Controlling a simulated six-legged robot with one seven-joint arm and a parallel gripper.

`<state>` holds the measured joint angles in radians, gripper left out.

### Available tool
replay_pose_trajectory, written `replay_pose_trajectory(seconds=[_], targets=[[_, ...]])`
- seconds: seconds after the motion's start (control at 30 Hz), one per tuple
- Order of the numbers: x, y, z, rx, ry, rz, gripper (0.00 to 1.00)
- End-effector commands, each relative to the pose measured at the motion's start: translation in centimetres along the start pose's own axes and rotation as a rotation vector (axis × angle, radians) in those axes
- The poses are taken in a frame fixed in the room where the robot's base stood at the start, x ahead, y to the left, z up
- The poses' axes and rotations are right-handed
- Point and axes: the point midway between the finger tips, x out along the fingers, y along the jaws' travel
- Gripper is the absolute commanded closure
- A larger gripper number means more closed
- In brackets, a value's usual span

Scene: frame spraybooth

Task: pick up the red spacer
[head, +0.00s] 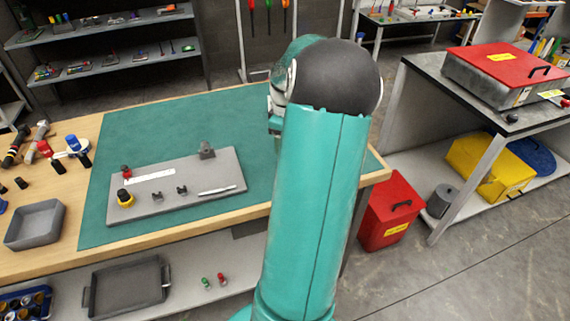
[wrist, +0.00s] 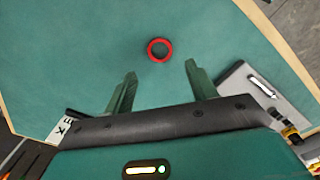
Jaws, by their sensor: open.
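The red spacer (wrist: 159,50) is a small red ring lying flat on the green mat (wrist: 90,40) in the wrist view. My gripper (wrist: 160,75) is open and empty, its two green fingers spread apart. The spacer shows just beyond the fingertips, between their lines, and is not between the fingers. In the head view my arm hides the spacer and the gripper.
A grey board (head: 215,175) with small parts lies on the mat (head: 235,115); it also shows right of my fingers in the wrist view (wrist: 236,84). A grey tray (head: 36,225) and loose tools stand at the bench's left. The mat around the spacer is clear.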

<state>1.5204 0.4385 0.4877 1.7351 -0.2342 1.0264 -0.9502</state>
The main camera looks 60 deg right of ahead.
Motion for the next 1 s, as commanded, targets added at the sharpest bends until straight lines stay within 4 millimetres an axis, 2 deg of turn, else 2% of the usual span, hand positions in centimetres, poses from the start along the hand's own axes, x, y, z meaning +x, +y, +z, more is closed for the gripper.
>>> replay_pose_trajectory(seconds=[0.1,0.33,0.6,0.83,0.87,1.0], targets=[[1.6,-0.1,0.0,0.000,-0.001,-0.001,0.43],[3.2,0.0,0.1,0.001,0.000,-0.001,0.43],[7.0,0.0,0.1,0.000,0.000,-0.001,0.43],[7.3,0.0,0.1,0.001,0.000,0.000,0.43],[7.3,0.0,0.1,0.001,0.000,0.001,0.45],[7.3,0.0,0.1,0.001,0.000,0.001,0.73]])
